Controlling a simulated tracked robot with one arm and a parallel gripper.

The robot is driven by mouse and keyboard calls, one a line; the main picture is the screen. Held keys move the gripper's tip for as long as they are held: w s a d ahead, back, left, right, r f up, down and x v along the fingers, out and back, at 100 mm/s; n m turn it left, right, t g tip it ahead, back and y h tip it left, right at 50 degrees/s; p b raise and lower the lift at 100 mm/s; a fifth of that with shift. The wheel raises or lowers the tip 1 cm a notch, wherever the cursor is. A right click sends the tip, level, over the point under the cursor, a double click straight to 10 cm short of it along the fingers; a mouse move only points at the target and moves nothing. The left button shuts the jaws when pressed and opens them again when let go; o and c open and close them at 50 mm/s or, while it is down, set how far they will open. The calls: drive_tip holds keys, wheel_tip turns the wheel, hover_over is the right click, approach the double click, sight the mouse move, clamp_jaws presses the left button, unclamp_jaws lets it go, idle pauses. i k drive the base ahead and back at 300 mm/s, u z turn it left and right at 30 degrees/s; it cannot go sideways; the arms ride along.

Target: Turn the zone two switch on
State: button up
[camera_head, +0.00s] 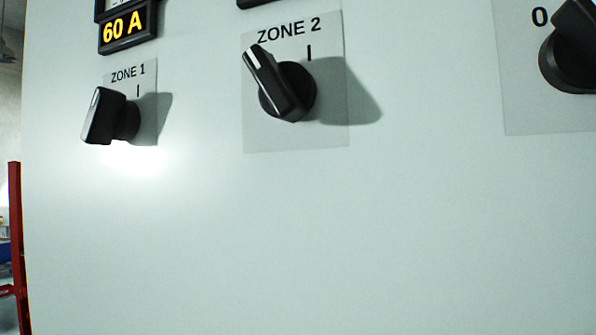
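The zone 2 switch (282,87) is a black rotary knob on a grey label plate (270,138) marked "ZONE 2", in the upper middle of the head camera view. Its white pointer line is turned to the upper left, away from the "I" mark at the upper right. Any mark behind the tip of the knob is hidden. My gripper is not in view, and nothing touches the knob.
The zone 1 knob (110,117) is at the left, below a "60 A" display (123,28). Another black knob (572,50), beside a "0", is cut off at the right. The pale panel (330,240) below is bare. A red post (16,235) stands beyond its left edge.

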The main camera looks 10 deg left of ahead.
sight(287, 91)
drive_tip(key=z, duration=1.05)
drive_tip(key=k, duration=1.65)
drive_tip(key=u, duration=0.7)
drive_tip(key=i, duration=1)
drive_tip(key=z, duration=0.05)
